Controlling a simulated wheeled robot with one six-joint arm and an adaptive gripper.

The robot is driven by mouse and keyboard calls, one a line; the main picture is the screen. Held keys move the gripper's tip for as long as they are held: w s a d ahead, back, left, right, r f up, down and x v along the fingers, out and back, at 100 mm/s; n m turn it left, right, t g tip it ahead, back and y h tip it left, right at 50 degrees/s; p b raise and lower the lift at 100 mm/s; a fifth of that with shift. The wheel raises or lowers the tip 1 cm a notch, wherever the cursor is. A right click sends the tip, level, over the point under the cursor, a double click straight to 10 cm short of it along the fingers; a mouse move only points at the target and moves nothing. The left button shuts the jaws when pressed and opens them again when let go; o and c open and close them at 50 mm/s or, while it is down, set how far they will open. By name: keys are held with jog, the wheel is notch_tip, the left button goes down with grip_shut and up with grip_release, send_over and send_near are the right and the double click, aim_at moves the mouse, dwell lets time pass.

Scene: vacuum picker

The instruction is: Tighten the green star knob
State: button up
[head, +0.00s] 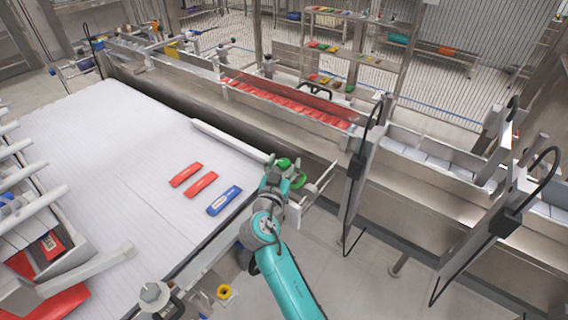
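A green knob (284,162) shows at the right end of the white guide rail, near the corner of the white belt. A second green part (299,181) shows just to its right and lower. My gripper (279,174) is at the end of my teal arm, right beside these green parts. It overlaps them in the head view, so I cannot tell whether it touches or grips the knob. The fingers are small and partly hidden, and their opening does not show clearly.
The white belt (100,130) carries two red packets (186,174) and a blue one (224,200). A guide rail (230,140) runs along its far side. A steel channel with red packets (290,98) lies behind. A yellow knob (224,291) sits below the belt's near edge.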

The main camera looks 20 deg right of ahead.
jog(key=shift+s, duration=0.1)
jog(key=v, duration=1.2)
